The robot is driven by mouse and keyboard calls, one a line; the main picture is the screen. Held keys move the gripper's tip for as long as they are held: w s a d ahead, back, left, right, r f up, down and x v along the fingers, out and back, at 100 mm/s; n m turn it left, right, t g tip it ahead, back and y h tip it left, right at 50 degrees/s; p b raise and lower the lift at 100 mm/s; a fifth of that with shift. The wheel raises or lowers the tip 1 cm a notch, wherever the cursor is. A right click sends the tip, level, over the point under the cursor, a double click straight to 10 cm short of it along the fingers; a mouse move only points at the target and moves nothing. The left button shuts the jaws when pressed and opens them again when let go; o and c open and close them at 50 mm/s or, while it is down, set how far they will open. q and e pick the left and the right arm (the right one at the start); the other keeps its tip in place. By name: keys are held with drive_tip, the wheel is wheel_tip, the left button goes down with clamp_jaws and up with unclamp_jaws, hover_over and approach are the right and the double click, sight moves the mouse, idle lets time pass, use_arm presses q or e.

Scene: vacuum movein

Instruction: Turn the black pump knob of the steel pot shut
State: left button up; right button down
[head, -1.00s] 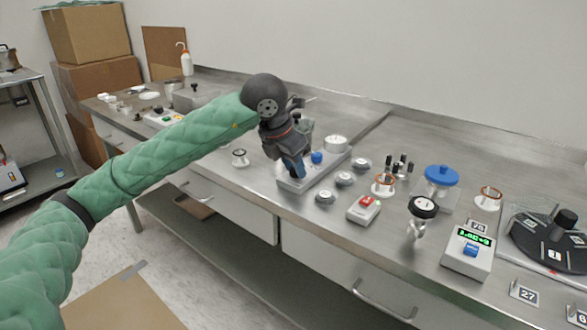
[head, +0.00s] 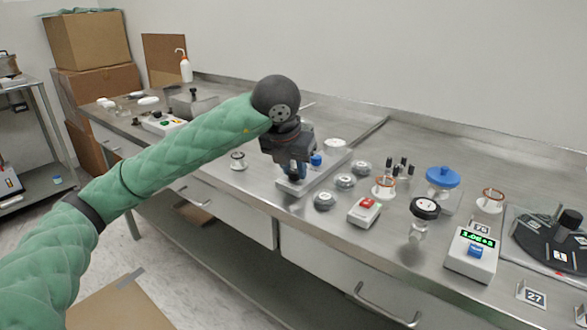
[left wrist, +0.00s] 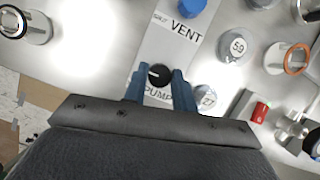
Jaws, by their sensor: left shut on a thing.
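The black pump knob (left wrist: 159,75) sits on a pale plate (left wrist: 168,42) beside the word PUMP in the left wrist view. A small white mark shows on its top. My left gripper (left wrist: 160,70) has its two blue fingers on either side of the knob and is shut on it. In the head view the left gripper (head: 291,174) points down onto the plate (head: 318,182) and hides the knob. A blue knob (left wrist: 191,7) by the word VENT is on the same plate; it also shows in the head view (head: 316,160). I cannot clearly make out the pot's body.
Several small round weights, such as the one numbered 59 (left wrist: 236,46), stand right of the plate. A white box with a red button (head: 364,211) and a black-topped gauge (head: 424,208) are further right. A small clamp ring (head: 237,160) stands left. The bench's front edge is close.

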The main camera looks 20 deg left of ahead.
idle(0.3)
use_arm(q)
drive_tip(key=o, duration=1)
drive_tip(key=shift+r, duration=0.2)
drive_tip(key=v, duration=0.7)
drive_tip(key=shift+r+p, duration=0.15)
drive_tip(key=shift+p, duration=0.15)
use_arm(e)
wheel_tip(320, 180, down, 7)
drive_tip(key=g, duration=0.2)
drive_tip(key=shift+s+a+h, duration=0.2)
drive_tip(key=shift+a+h, duration=0.05)
drive_tip(key=shift+h, duration=0.15)
use_arm(q)
drive_tip(key=shift+s, duration=0.15)
use_arm(e)
drive_tip(key=shift+r, duration=0.1)
